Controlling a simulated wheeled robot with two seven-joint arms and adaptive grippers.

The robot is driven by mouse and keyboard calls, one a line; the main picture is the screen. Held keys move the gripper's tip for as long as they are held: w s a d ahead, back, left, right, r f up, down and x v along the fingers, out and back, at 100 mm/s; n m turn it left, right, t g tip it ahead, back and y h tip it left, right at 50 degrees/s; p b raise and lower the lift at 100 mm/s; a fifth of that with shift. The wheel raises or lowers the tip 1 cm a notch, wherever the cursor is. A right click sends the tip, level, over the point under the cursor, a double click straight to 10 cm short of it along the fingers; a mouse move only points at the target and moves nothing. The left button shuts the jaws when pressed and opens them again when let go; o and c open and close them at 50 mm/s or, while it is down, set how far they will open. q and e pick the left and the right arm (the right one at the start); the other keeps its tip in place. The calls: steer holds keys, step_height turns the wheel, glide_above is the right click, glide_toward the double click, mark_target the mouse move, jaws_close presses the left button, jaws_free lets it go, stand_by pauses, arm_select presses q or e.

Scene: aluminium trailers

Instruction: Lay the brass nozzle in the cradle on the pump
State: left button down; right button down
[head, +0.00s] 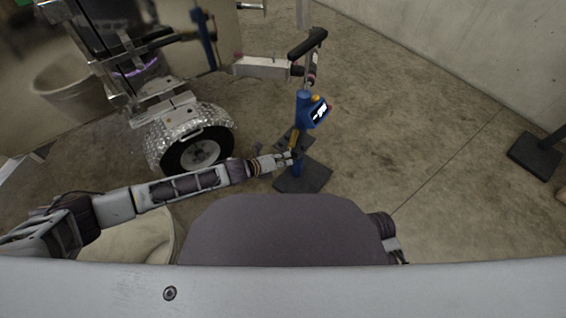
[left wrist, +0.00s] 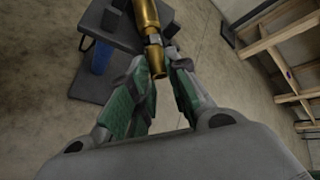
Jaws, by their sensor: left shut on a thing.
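My left gripper (head: 291,156) is shut on the brass nozzle (head: 294,137), which stands up from the fingers beside the blue pump (head: 304,108). In the left wrist view the gripper (left wrist: 156,68) clasps the lower part of the nozzle (left wrist: 147,18). The pump has a pale display on its head and a dark square base on the floor. Its blue post (left wrist: 102,57) and dark plates show left of the nozzle in the left wrist view. I cannot clearly make out the cradle.
A trailer with a bright metal fender (head: 193,118) and wheel (head: 198,156) stands left of the pump. A black-handled post (head: 307,43) rises behind it. Another dark base (head: 537,157) stands far right. Concrete floor right of the pump is clear.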

arm_select(q)
steer(key=shift+f, duration=0.25)
arm_select(e)
steer(key=shift+w+f, duration=0.1)
steer(key=shift+f, duration=0.2)
arm_select(q)
steer(key=c, duration=1.4)
jaws_free()
steer(key=shift+f, duration=0.1)
steer(key=shift+o, duration=0.2)
